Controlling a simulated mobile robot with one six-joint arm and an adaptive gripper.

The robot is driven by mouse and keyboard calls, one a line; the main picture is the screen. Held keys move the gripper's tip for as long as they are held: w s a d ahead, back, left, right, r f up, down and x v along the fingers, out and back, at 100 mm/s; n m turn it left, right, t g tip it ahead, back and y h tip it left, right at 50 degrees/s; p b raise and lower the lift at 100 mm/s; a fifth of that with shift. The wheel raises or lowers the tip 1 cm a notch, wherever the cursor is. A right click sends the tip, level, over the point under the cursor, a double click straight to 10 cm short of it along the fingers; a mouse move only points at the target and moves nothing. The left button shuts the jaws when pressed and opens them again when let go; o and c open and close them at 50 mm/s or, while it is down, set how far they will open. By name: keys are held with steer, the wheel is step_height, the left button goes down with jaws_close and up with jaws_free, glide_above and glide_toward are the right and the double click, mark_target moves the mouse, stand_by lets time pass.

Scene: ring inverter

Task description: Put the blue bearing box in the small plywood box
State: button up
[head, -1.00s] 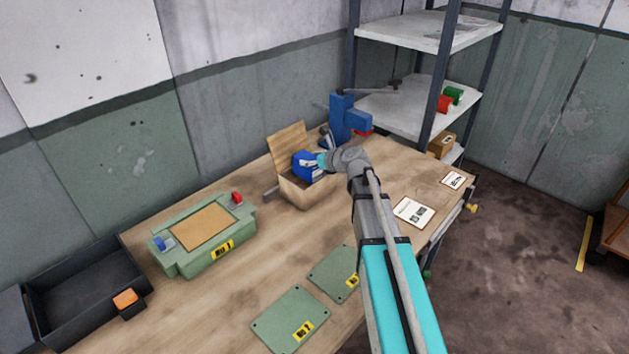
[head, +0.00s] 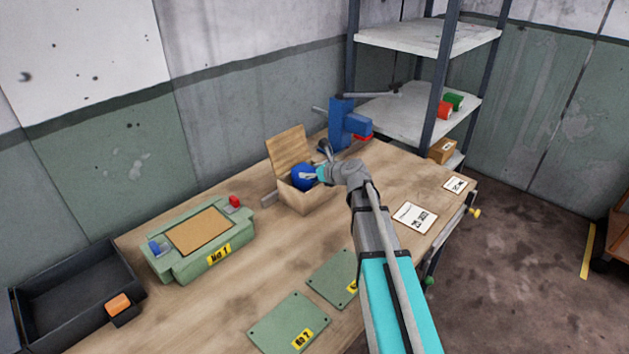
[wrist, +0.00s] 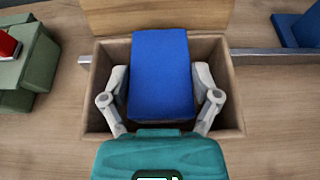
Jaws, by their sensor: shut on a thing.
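The blue bearing box (head: 302,177) is between the fingers of my gripper (head: 311,175), which is shut on it. The small plywood box (head: 307,201) stands on the workbench with its lid raised at the back. In the wrist view the blue box (wrist: 161,75) lies over the open mouth of the plywood box (wrist: 236,105), and the fingers of my gripper (wrist: 161,95) flank its two sides. In the head view its lower part is hidden behind the plywood wall. I cannot tell whether it touches the floor of the plywood box.
Green plates (head: 290,322) and a paper sheet (head: 414,217) lie in front and to the right.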

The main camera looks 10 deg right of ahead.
steer(key=shift+f+b, duration=1.3)
steer(key=shift+f, duration=0.25)
steer(key=shift+f, duration=0.1)
steer(key=o, duration=1.1)
steer(key=shift+o, duration=0.2)
steer(key=shift+r, duration=0.2)
steer(key=p+v, duration=0.4)
steer(key=v, duration=0.8)
steer(key=shift+p, duration=0.35)
steer(key=shift+f, duration=0.15)
